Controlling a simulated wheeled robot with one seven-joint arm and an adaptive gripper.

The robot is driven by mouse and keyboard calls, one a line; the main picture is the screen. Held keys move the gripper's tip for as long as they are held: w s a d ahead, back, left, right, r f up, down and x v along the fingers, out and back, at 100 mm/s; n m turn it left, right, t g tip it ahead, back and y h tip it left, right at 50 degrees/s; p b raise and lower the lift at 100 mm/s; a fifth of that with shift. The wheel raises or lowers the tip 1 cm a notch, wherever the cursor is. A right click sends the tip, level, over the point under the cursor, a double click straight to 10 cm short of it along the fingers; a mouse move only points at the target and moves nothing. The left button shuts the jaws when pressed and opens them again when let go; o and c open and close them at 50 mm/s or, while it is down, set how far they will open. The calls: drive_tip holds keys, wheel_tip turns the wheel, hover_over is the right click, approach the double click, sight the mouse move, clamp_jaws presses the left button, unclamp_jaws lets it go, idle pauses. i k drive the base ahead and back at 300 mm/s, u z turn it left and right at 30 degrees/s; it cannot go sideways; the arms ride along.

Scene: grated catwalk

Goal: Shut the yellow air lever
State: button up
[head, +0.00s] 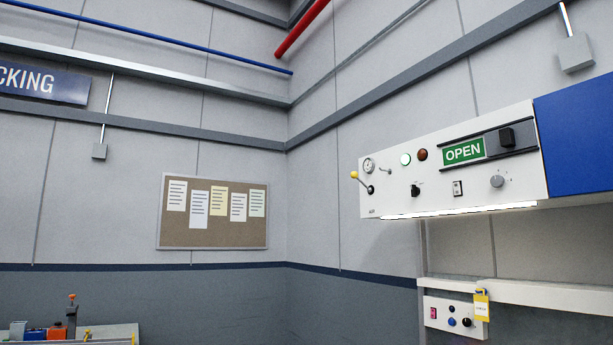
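The yellow air lever (355,175) is at the left end of a white wall panel (400,200). Its yellow ball knob points up and to the left from a dark pivot (370,189). A round gauge (369,165) sits just above and right of the knob. My gripper is not in this view, so I cannot see where it is relative to the lever.
The panel also carries a green lamp (405,159), a red lamp (422,154), an OPEN sign (464,151) beside a black slider (507,137), and a grey knob (497,181). Below is a small control box (454,316) with a yellow tag (481,306). Open space lies left of the panel.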

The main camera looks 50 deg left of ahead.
sight(354, 174)
drive_tip(key=u, duration=1.15)
drive_tip(key=k, duration=0.35)
drive_tip(key=u, duration=1.6)
drive_tip(key=i, duration=1.6)
drive_tip(key=z, duration=0.65)
drive_tip(key=i, duration=1.2)
drive_tip(key=z, duration=1.05)
